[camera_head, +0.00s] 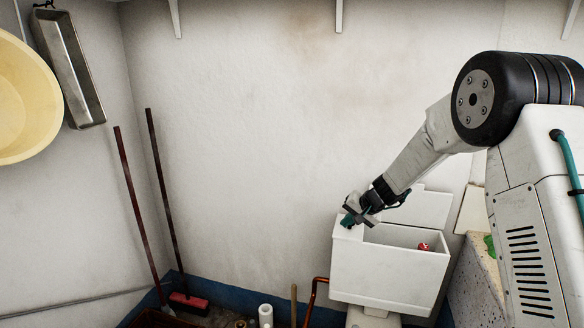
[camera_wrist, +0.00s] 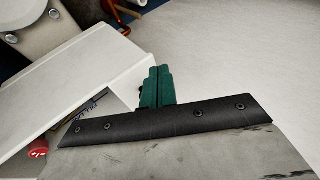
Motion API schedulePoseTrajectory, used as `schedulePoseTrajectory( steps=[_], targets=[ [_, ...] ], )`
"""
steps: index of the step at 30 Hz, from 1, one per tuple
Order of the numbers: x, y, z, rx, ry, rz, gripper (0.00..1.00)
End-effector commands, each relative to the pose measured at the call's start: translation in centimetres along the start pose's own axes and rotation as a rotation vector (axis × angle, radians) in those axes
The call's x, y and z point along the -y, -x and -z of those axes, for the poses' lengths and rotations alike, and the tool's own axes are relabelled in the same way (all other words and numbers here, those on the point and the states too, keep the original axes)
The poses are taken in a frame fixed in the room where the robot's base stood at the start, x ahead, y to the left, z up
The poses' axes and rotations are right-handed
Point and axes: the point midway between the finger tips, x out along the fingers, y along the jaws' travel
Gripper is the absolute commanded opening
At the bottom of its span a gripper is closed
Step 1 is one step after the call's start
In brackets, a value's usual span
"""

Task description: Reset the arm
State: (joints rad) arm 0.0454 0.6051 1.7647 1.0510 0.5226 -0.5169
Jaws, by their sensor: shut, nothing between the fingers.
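My arm reaches in from the right in the head view. My gripper (camera_head: 349,219) is at the left end of a white open-topped tank (camera_head: 385,275), at about the height of its rim. In the wrist view my gripper's green fingers (camera_wrist: 157,86) are together with nothing between them. They appear over or beside the corner of the white tank (camera_wrist: 85,80); whether they touch it I cannot tell.
A red item (camera_head: 424,246) shows inside the tank. A white panel (camera_head: 425,208) stands behind it. Two long-handled tools lean in the left corner, one with a red brush head (camera_head: 188,302). A yellow basin (camera_head: 25,100) and metal trough (camera_head: 70,70) hang left. The middle wall is bare.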

Motion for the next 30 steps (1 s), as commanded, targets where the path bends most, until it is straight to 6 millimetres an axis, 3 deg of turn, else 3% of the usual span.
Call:
schedulePoseTrajectory(
  steps=[6, 13, 21, 30],
  targets=[
    [1.6, 7.8, -8.1, 0.199, 0.067, -0.035, 0.00],
    [1.1, 17.8, -17.0, 0.367, 0.149, -0.145, 0.00],
    [-1.9, 28.1, -26.2, 0.462, 0.234, -0.321, 0.00],
    [-6.4, 36.5, -34.1, 0.439, 0.327, -0.501, 0.00]
  ],
)
